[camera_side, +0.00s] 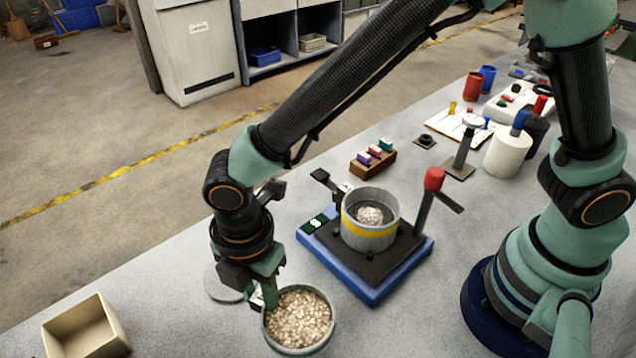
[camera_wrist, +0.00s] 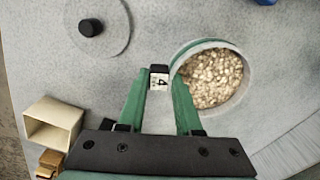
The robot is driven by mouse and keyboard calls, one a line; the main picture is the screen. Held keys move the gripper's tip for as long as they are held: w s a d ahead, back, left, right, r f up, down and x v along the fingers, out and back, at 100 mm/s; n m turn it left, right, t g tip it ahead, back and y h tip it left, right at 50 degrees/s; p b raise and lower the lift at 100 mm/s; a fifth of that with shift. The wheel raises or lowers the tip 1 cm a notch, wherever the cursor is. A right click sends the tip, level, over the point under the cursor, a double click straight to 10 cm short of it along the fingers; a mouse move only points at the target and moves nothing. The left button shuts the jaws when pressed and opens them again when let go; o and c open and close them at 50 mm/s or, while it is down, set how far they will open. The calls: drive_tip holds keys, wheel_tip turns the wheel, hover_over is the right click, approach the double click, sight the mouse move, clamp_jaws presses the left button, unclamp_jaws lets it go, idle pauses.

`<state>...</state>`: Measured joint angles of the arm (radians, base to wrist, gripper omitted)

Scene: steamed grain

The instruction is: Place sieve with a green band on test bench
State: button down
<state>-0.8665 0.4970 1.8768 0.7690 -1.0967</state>
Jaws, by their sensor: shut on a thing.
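A round metal sieve (camera_side: 298,322) full of pale grain stands near the front edge of the grey table, with a green band low on its side. It also shows in the wrist view (camera_wrist: 222,45), right of my fingers. My gripper (camera_side: 266,296) is shut on a small tab labelled 4 (camera_wrist: 159,79) at the sieve's left side. I cannot tell whether the sieve touches the table. The blue-based test bench (camera_side: 365,292) is up and right of it. A yellow-banded sieve (camera_side: 371,236) with a little grain sits on its black plate.
A flat disc with a black knob (camera_wrist: 97,28) lies beside my gripper. An open beige box (camera_side: 85,328) is at the lower left. A red-knobbed lever (camera_side: 433,180) rises at the bench's right side. A wooden rack (camera_side: 373,160) with coloured blocks stands behind the bench.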

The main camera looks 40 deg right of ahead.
sight(264, 310)
drive_tip(key=shift+f, duration=2.25)
drive_tip(key=shift+f, duration=0.15)
drive_tip(key=c, duration=0.6)
unclamp_jaws()
wheel_tip(264, 310, up, 12)
drive_tip(key=shift+r, duration=0.1)
drive_tip(key=w+d+r+m+t+y, duration=0.1)
drive_tip(key=w+d+r+m, duration=0.4)
drive_tip(key=d, duration=0.4)
drive_tip(key=s+d+r+m+t, duration=0.1)
drive_tip(key=d+r+m+t, duration=0.1)
drive_tip(key=d+m, duration=0.6)
drive_tip(key=s+d+r+m+t+h, duration=0.1)
drive_tip(key=d+r+m, duration=0.3)
drive_tip(key=d+m, duration=0.5)
drive_tip(key=s+d+t, duration=0.1)
drive_tip(key=d, duration=0.4)
drive_tip(key=shift+d+t, duration=0.2)
drive_tip(key=shift+t, duration=0.1)
